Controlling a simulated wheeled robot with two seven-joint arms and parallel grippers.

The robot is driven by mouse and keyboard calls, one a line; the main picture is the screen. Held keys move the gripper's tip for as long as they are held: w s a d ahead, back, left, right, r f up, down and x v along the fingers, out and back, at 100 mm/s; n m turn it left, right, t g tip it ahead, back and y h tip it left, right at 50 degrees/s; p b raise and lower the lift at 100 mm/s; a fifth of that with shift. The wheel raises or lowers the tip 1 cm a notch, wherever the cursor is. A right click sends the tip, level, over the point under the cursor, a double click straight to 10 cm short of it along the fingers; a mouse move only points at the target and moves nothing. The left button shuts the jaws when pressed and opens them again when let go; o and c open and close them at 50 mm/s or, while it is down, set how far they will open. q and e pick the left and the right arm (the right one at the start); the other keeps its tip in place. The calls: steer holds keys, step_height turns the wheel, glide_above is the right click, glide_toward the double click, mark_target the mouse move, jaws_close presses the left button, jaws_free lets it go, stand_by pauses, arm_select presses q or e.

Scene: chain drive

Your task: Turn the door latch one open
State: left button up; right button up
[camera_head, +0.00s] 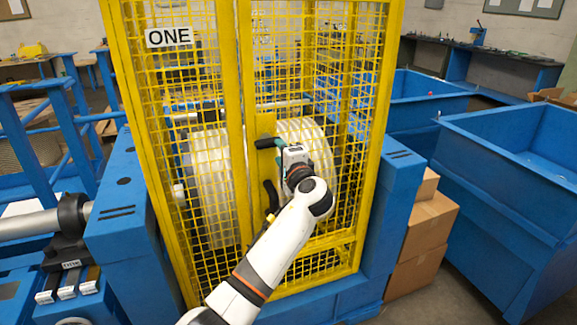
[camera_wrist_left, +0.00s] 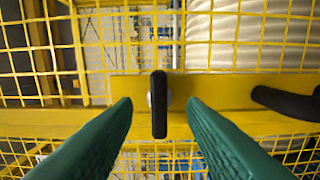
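The door latch (camera_head: 267,143) is a short black bar on the yellow door frame below the label ONE (camera_head: 169,36). In the head view it lies about level. In the left wrist view the latch (camera_wrist_left: 159,104) stands upright on a yellow plate (camera_wrist_left: 215,92), between the two green fingers. My left gripper (camera_head: 274,154) is at the latch, open, with a gap on both sides of the bar. Whether the tips reach as deep as the bar is hard to tell. The yellow mesh doors (camera_head: 233,90) look closed. My right gripper is not in view.
A curved black handle (camera_head: 271,195) sits on the door below the latch; it also shows in the left wrist view (camera_wrist_left: 285,103). A pale drum (camera_head: 215,165) stands behind the mesh. Blue bins (camera_head: 510,190) and cardboard boxes (camera_head: 425,225) stand to the right.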

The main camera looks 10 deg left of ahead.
arm_select(q)
steer(key=v, duration=0.5)
steer(key=shift+s+d+b, duration=0.1)
steer(key=shift+b, duration=0.25)
step_height(320, 180, down, 24)
steer(key=s+m+g+h, duration=0.1)
steer(key=g+h, duration=0.2)
steer(key=h, duration=0.1)
steer(key=s+a+f+n+g+h, duration=0.1)
steer(key=s+f+g, duration=0.1)
steer(key=s+f, duration=0.7)
steer(key=s+a+f+n+g+h, duration=0.15)
steer(key=s+f, duration=0.35)
steer(key=f, duration=0.8)
steer(key=s+f+g+h, duration=0.2)
steer(key=s+f, duration=0.5)
steer(key=f, duration=0.3)
steer(key=s+a+f+n+g, duration=0.1)
steer(key=s+f, duration=0.4)
steer(key=s, duration=0.8)
steer(key=s+a+f+n+g+h, duration=0.1)
steer(key=s+a+f+n+g, duration=0.1)
steer(key=s, duration=1.1)
steer(key=s+a+f+n+g, duration=0.2)
steer(key=s+a+f+n, duration=0.1)
steer(key=s+f, duration=0.6)
steer(key=s+n, duration=0.1)
steer(key=s, duration=0.3)
